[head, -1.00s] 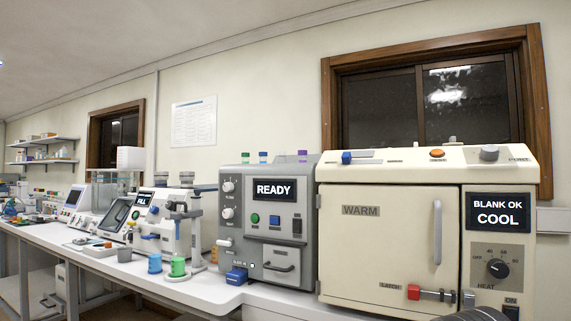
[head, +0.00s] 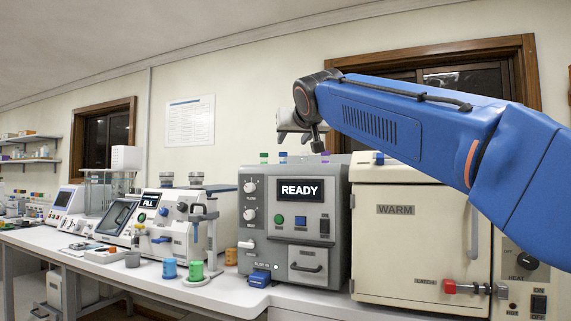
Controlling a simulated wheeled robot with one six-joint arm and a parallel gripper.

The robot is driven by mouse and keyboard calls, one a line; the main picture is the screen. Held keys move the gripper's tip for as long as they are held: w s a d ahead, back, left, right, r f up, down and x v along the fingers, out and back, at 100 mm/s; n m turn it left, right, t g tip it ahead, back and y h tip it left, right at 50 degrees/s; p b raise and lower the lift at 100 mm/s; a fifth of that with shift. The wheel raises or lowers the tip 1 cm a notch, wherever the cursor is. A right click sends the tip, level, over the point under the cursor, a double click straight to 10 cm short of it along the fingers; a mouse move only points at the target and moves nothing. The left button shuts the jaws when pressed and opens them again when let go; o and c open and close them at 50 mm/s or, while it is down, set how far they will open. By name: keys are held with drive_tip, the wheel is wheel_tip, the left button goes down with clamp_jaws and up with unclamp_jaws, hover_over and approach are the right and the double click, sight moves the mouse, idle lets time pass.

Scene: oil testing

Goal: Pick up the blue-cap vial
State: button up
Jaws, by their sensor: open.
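The blue-cap vial (head: 283,157) stands in the top of the grey machine with the READY screen. Only its cap and a little of its upper part show. A green-cap vial (head: 264,157) is to its left and a purple-cap vial (head: 325,156) to its right. My gripper (head: 293,136) hangs at the end of my blue arm, pointing down, just above the blue cap in the picture. It is open and empty. I cannot tell its exact depth relative to the vial.
The grey READY machine (head: 297,231) stands beside the cream WARM oven (head: 400,255), which my arm crosses in front of. Blue (head: 169,268) and green (head: 196,271) cups stand on the bench at left. A window frame and wall are behind.

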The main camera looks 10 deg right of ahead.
sight(283, 153)
drive_tip(key=x, duration=1.7)
drive_tip(key=shift+w+d+r, duration=0.15)
drive_tip(key=shift+w+r, duration=0.05)
drive_tip(key=shift+w, duration=0.1)
drive_tip(key=c, duration=1.2)
